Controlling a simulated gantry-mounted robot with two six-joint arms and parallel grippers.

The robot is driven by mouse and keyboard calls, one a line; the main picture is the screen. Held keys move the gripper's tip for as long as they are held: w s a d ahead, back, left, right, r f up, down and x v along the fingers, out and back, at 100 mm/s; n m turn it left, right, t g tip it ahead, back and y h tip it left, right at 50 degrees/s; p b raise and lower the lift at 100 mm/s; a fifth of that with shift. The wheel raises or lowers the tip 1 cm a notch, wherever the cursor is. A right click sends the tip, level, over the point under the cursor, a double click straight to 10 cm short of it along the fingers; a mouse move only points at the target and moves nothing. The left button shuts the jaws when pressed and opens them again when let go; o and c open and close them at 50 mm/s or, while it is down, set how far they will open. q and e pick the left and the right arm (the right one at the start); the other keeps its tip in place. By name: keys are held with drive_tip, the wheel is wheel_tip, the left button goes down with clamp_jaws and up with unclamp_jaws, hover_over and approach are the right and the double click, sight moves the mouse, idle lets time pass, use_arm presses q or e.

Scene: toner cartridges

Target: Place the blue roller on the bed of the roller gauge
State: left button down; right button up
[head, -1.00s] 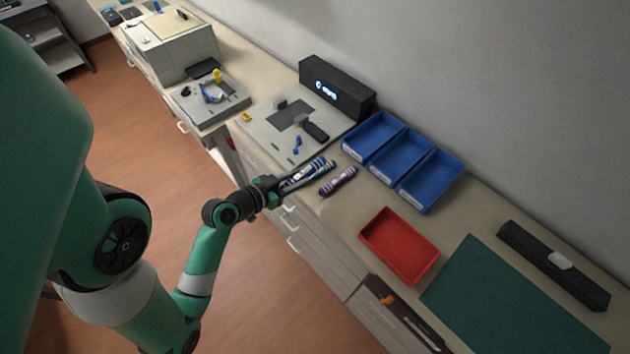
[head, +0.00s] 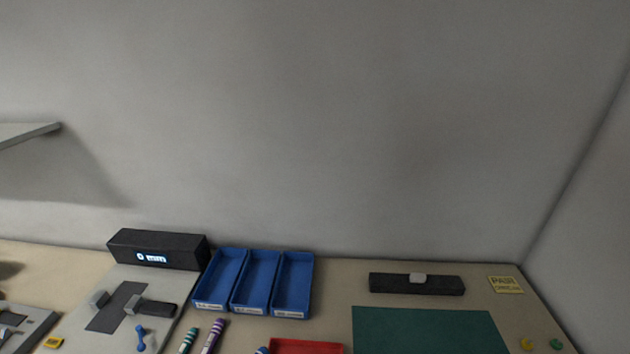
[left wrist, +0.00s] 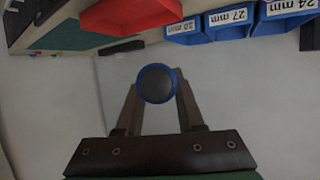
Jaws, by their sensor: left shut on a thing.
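The blue roller (left wrist: 157,84) is seen end-on in the left wrist view, a dark disc with a blue rim. My left gripper (left wrist: 157,98) is shut on it, with a finger on either side. In the head view only a small blue tip (head: 262,350), likely this roller, shows at the bottom edge; my left gripper is out of that frame. The roller gauge (head: 157,250) stands at the left, a black box with a lit display. Its pale plate has a dark bed (head: 116,306) between a grey block (head: 97,299) and a black slide (head: 151,307). My right gripper is not in view.
A green-banded roller (head: 187,341) and a purple roller (head: 213,336) lie in front of three blue bins (head: 291,313). A red tray (head: 306,347) is at the bottom edge, with a green mat (head: 428,330) to its right. A black bar (head: 416,284) lies behind the mat.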

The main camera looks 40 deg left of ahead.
use_arm(q)
drive_tip(key=w+d+m+h, duration=0.3)
drive_tip(key=d, duration=0.8)
wheel_tip(320, 180, up, 13)
drive_tip(key=a+n+y+p, duration=0.1)
drive_tip(key=n+y+p, duration=0.1)
drive_tip(key=p, duration=1.8)
drive_tip(key=shift+s+a+n+y, duration=0.3)
drive_tip(key=shift+a, duration=0.05)
